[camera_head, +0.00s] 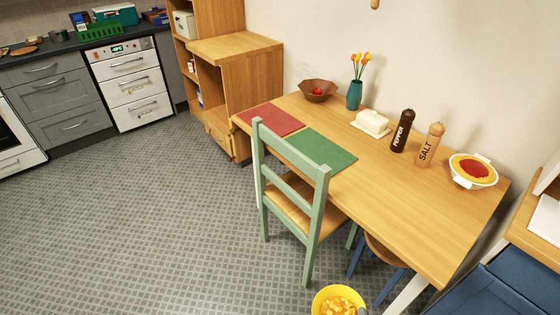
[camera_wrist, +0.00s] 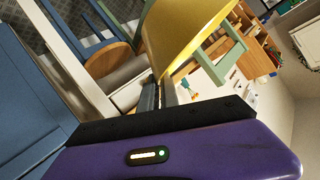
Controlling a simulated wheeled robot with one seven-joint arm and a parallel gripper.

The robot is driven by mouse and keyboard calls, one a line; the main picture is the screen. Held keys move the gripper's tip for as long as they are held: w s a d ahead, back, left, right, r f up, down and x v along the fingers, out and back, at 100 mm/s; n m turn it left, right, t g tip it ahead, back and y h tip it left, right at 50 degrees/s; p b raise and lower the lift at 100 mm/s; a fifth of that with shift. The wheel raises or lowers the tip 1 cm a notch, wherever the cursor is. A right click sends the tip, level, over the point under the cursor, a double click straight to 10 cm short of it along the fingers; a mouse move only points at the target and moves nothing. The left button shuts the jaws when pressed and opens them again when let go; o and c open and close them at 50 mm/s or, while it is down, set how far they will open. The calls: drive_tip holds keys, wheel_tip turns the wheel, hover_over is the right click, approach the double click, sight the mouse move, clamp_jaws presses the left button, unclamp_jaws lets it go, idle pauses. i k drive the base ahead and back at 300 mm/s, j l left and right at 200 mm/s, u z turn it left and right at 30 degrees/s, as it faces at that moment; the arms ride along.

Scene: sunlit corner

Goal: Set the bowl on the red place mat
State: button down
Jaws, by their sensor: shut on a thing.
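A yellow bowl (camera_head: 322,301) with yellow chunks in it is at the bottom edge of the head view, low in front of the table and partly cut off. In the wrist view the yellow bowl (camera_wrist: 185,32) fills the top middle. My gripper (camera_wrist: 160,88) is shut on the bowl's rim. The red place mat (camera_head: 271,119) lies flat and bare at the far left end of the wooden table (camera_head: 410,205), with the chair's back partly in front of its near edge. The bowl is well apart from the mat.
A green place mat (camera_head: 322,150) lies beside the red one. A green chair (camera_head: 318,190) and a stool (camera_head: 385,250) stand at the near side. A wooden bowl (camera_head: 318,90), vase (camera_head: 354,95), butter dish (camera_head: 371,123), mills (camera_head: 402,132) and a white bowl (camera_head: 485,184) line the back.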

sight(275, 121)
drive_tip(key=j+u, duration=0.1)
drive_tip(key=u, duration=0.3)
drive_tip(key=i+u, duration=0.1)
drive_tip(key=u, duration=0.25)
drive_tip(key=i+u, duration=0.1)
drive_tip(key=u, duration=0.3)
drive_tip(key=j+u, duration=0.1)
drive_tip(key=u, duration=0.3)
drive_tip(key=i, duration=4.75)
drive_tip(key=i+j+z, duration=0.1)
drive_tip(key=i+z, duration=0.35)
drive_tip(key=i+j+z, duration=0.25)
drive_tip(key=z, duration=1.95)
drive_tip(key=i+j, duration=0.05)
drive_tip(key=j, duration=0.05)
